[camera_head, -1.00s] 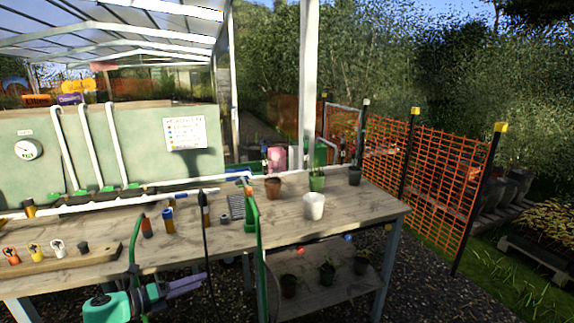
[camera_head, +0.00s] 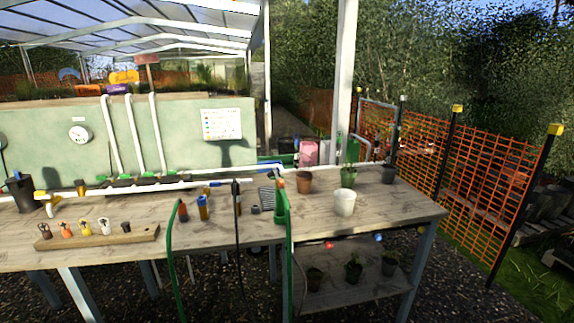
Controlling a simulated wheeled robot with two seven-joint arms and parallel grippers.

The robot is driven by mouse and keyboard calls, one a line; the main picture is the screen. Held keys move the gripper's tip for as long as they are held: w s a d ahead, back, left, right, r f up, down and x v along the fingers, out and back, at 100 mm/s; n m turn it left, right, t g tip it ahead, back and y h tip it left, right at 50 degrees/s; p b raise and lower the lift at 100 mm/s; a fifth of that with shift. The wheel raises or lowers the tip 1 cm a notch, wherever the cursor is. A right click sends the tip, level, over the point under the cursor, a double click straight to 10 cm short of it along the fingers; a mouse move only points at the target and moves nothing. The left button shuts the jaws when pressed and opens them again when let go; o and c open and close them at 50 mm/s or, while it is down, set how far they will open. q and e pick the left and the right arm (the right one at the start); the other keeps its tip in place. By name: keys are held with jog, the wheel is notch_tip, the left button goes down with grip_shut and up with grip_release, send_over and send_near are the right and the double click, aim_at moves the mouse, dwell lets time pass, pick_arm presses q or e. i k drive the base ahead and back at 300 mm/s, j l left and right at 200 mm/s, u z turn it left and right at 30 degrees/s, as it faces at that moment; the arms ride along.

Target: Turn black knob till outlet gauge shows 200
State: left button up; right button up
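A wooden board (camera_head: 95,242) on the bench carries a row of small coloured knob-like parts. The black one (camera_head: 125,227) stands at its right end, beside a white one (camera_head: 104,225). A round white gauge (camera_head: 80,133) hangs on the pale green panel (camera_head: 180,130) behind the bench. Its needle and numbers are too small to read, and I cannot tell whether it is the outlet gauge. Neither of my grippers shows in the head view.
The long wooden bench (camera_head: 390,212) also holds several pots, including a white one (camera_head: 345,203). White pipes (camera_head: 133,135) run down the panel. An orange mesh fence (camera_head: 490,175) stands at right; gravel lies in front.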

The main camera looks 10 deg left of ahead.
aim_at(80, 182)
jog(key=u, duration=1.65)
